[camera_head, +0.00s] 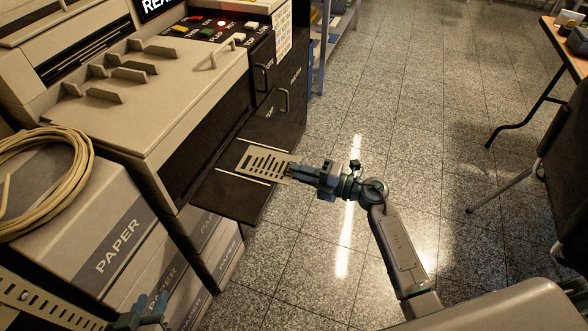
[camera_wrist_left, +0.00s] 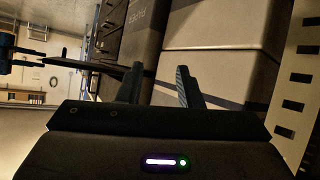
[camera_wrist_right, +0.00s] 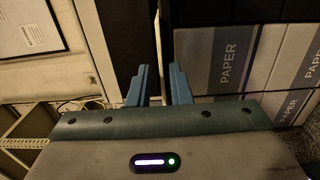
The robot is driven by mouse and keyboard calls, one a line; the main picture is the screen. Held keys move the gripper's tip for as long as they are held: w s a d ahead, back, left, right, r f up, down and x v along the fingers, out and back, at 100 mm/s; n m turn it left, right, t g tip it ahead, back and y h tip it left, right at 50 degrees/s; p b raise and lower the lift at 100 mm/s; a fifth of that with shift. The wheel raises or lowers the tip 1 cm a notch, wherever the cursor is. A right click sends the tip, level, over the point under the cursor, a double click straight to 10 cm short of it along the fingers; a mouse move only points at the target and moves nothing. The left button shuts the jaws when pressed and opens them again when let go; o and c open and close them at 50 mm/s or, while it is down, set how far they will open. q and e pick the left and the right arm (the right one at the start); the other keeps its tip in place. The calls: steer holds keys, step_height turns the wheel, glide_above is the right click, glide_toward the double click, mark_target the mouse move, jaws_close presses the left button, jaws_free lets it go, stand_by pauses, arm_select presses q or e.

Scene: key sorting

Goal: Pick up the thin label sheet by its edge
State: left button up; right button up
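The label sheet (camera_head: 262,161) is a thin pale sheet with rows of dark bars. It lies on a dark tray (camera_head: 225,195) that juts from the machine. My right gripper (camera_head: 292,171) is at the sheet's right edge. In the right wrist view its two fingers (camera_wrist_right: 159,88) are apart, with a thin pale line (camera_wrist_right: 158,45) between them, seemingly the sheet edge-on. I cannot tell whether either finger touches it. My left gripper (camera_head: 148,312) is low at the left by the paper boxes. In the left wrist view its fingers (camera_wrist_left: 158,85) are apart and empty.
A perforated metal rail (camera_head: 45,303) is at the lower left. The tiled floor (camera_head: 420,110) right of the tray is open, with a table and chair beyond.

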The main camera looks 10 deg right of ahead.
arm_select(q)
steer(key=shift+s+d+f+g, duration=0.15)
steer(key=shift+s+f+g, duration=0.45)
steer(key=shift+s+f, duration=0.2)
arm_select(e)
steer(key=shift+w+a, duration=0.25)
steer(key=shift+a, duration=0.1)
jaws_close()
